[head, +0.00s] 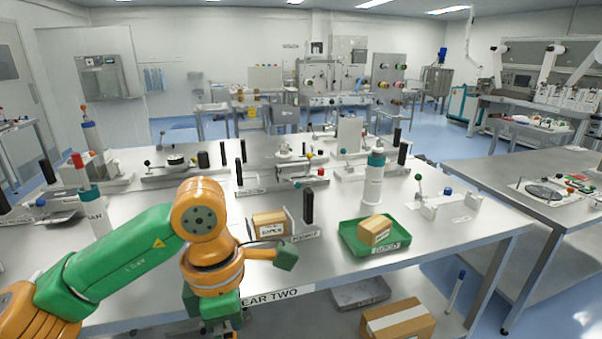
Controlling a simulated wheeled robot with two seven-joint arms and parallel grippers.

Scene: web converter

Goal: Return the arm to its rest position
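My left arm, green and orange, comes in from the lower left. It bends at an orange joint over the front of the metal table (350,265). Its far end hangs near the table's front edge, with dark parts at the bottom of the picture. No clear pair of fingertips shows, so I cannot tell whether the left gripper is open or shut, or whether it holds anything. My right arm and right gripper are not in view.
A small cardboard box (268,225) stands just behind my arm. Another box (375,231) sits in a green tray (350,240) to the right. A white bottle (374,185) and several fixtures stand behind. A larger carton (397,320) lies below the tabletop.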

